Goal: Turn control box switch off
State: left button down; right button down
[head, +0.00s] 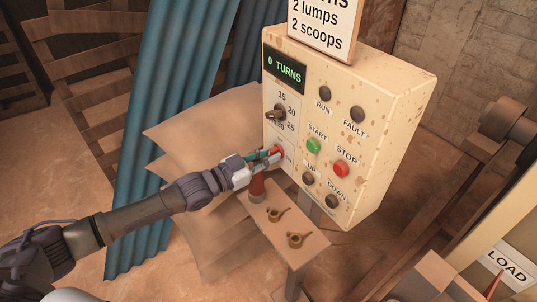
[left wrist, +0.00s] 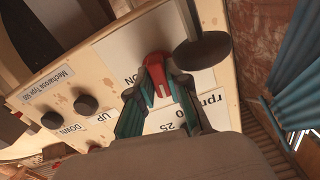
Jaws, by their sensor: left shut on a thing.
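The cream, rust-flecked control box (head: 385,95) stands upright with its panel towards me. Its red switch (head: 278,150) is at the lower left of the panel. My left gripper (head: 266,157) reaches in from the left and is shut on this switch. In the left wrist view, the red switch (left wrist: 155,70) sits between the two green-grey fingers, beside an upside-down label that seems to read ON. The fingers cover part of the switch and its label in the head view. My right gripper is in neither view.
A grey knob (head: 276,113) sits above the switch. The panel also has a green START button (head: 313,145), a red STOP button (head: 341,169) and a display (head: 284,66) reading 0 TURNS.

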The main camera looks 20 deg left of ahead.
pick_arm(q)
jog(key=shift+n, duration=0.9)
jog(key=shift+f, duration=0.1)
jog(key=c, duration=1.1)
grip_release()
jog(key=v, duration=1.2)
